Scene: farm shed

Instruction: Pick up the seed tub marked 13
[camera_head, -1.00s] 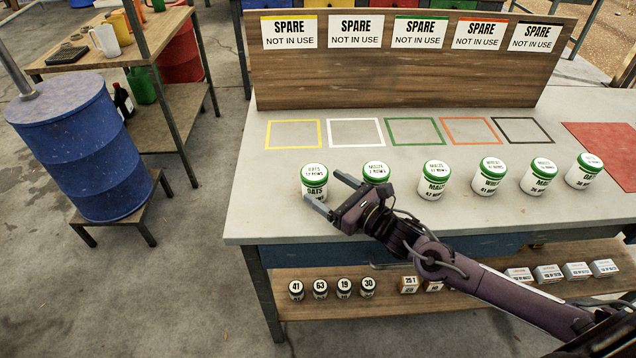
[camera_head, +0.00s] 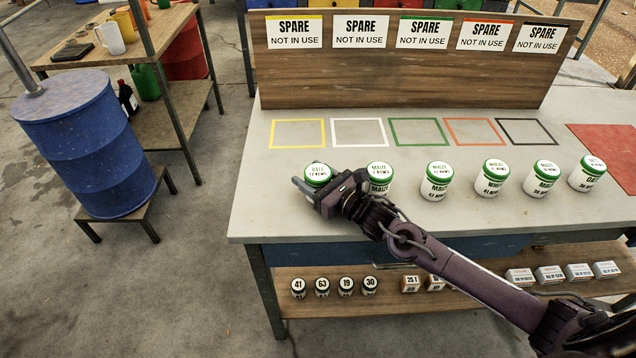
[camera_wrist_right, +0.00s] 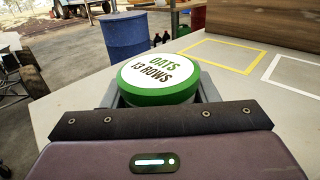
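The seed tub marked 13 (camera_head: 317,172) is white with a green-rimmed lid and stands at the left end of the tub row on the bench. In the right wrist view its lid (camera_wrist_right: 158,72) reads "OATS 13 ROWS". My right gripper (camera_head: 312,188) is low at the tub, with a finger on either side of it. The fingers look open around it in the wrist view (camera_wrist_right: 160,93); the lid and gripper hide the tub's body, so contact does not show. My left gripper is not in view.
A second tub (camera_head: 379,177) stands close to the right of my gripper, with several more (camera_head: 436,181) along the row. Coloured outline squares (camera_head: 297,133) lie behind, before a wooden board (camera_head: 400,80). A lower shelf (camera_head: 330,305) holds small jars and boxes. A blue drum (camera_head: 85,150) stands left.

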